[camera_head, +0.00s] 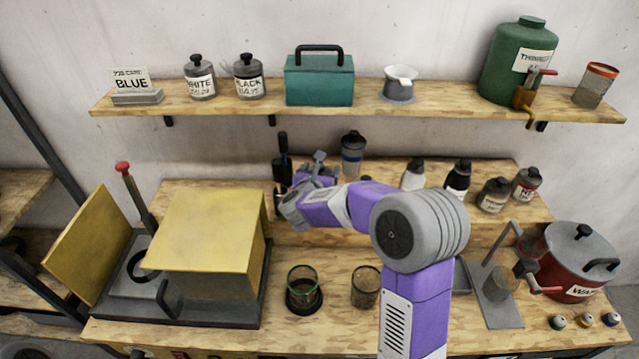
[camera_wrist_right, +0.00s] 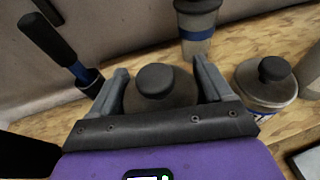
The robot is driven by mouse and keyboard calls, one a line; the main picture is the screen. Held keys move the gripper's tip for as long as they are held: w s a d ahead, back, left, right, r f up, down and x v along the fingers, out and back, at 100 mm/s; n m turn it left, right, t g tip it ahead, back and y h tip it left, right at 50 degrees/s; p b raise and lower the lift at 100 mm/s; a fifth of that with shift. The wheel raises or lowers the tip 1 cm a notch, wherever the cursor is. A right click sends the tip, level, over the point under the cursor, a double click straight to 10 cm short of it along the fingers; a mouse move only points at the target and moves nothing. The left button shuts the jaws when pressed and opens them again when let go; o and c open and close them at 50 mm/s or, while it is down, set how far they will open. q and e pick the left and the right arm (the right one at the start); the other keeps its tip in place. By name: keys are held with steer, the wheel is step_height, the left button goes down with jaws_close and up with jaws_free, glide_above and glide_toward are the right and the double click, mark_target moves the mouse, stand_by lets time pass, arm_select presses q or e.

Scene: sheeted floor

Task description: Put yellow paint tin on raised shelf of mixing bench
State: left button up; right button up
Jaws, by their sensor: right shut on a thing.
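My right gripper (camera_head: 316,168) is over the left part of the raised shelf (camera_head: 228,187) at the back of the mixing bench. In the right wrist view the gripper (camera_wrist_right: 163,88) is shut on a knobbed paint tin (camera_wrist_right: 156,84), with a finger on each side. The tin shows a dark round knob and a grey-brown top. No yellow and no label show on it, so I cannot tell its colour. In the head view my gripper and arm hide it. I cannot tell if it touches the shelf. My left gripper is not in view.
A blue-banded bottle (camera_head: 352,153) and a dark-handled tool in a holder (camera_head: 282,168) stand close to the gripper. Several tins and bottles stand on the shelf's right part. A yellow-topped box machine (camera_head: 207,230) and two glasses stand in front. A wall shelf (camera_head: 270,109) runs above.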

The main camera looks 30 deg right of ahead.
steer(key=shift+f, duration=1.75)
steer(key=shift+f+b, duration=0.1)
steer(key=shift+b, duration=0.3)
steer(key=o, duration=1.2)
steer(key=shift+o, duration=0.2)
steer(key=shift+a+r+p, duration=0.1)
steer(key=shift+r+p, duration=0.1)
steer(key=shift+p, duration=0.15)
steer(key=v, duration=1.1)
steer(key=shift+s+a+b, duration=0.2)
steer(key=shift+s+b, duration=0.2)
steer(key=shift+r, duration=0.1)
